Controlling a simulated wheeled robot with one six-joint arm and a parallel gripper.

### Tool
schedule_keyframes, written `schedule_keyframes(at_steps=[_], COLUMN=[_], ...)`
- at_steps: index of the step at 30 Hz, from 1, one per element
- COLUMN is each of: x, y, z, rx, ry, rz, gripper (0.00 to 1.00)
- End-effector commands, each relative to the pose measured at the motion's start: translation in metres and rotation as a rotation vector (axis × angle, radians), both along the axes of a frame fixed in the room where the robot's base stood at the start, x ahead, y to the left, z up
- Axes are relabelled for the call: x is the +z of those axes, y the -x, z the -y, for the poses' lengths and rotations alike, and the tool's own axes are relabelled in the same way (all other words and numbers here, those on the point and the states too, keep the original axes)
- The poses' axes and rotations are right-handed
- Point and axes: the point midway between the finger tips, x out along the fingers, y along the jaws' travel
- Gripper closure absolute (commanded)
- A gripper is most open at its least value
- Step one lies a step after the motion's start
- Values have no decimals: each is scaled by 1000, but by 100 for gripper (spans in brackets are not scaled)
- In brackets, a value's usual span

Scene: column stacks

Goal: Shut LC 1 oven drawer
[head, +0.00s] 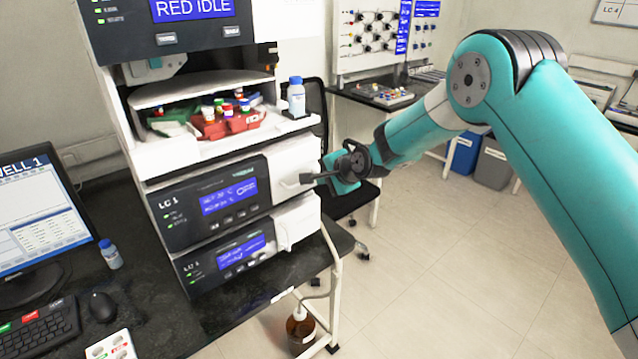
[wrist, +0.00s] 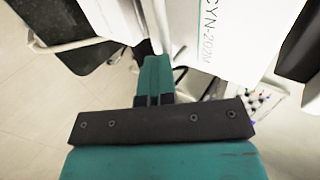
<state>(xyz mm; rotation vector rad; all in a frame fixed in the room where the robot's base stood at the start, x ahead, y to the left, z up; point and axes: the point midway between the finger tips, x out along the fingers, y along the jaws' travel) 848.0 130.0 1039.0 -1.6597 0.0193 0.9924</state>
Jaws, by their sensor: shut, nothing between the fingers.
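The LC 1 unit (head: 212,203) is a black-fronted module with a lit blue display, in the middle of the instrument stack. The white drawer front (head: 292,163) is at its right end. How far it stands out is hard to tell from this angle. My gripper (head: 312,179) is shut and empty, pointing left at the right part of this white front. Its tip is at or very near the front; contact cannot be told. In the wrist view my gripper's teal fingers (wrist: 155,72) are together beside a white surface with printed lettering (wrist: 210,38).
Below is another black-fronted module (head: 228,262) with a white front (head: 297,221). Above, an open bay holds red and green vial racks (head: 232,123), with a blue-capped bottle (head: 296,97) at its right edge. A dark chair (head: 312,102) stands behind.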

Motion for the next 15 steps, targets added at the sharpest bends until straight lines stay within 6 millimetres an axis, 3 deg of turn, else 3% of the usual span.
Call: schedule_keyframes(at_steps=[10,15], x=[2,-2], y=[-1,8], z=[-4,2], rx=[3,7], ry=[-3,-3], rz=[11,8], gripper=[100,100])
